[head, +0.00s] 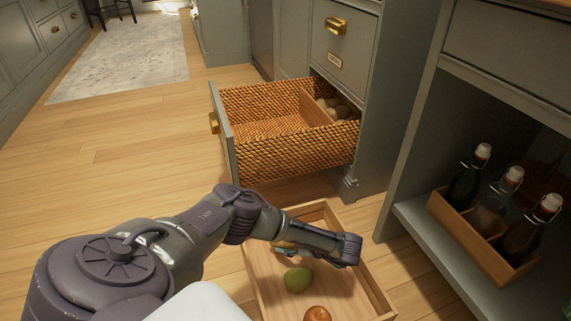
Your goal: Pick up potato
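Several brown, potato-like rounded things (338,109) lie at the back of an open woven rattan drawer (295,160), behind a wooden divider. My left arm reaches in from the left, low over a wooden tray (262,280) in front of the drawer. My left gripper (318,256) is over the tray's middle, well apart from the drawer. Its fingers are seen from the side and partly hidden, so I cannot tell whether they are open or hold anything. My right gripper is not in view.
A green pear (298,280) and an orange-red fruit (317,314) lie in the tray. A wooden crate (470,238) with bottles stands on a shelf at right. The drawer's front compartment (262,112) looks empty. The wooden floor (130,150) at left is clear.

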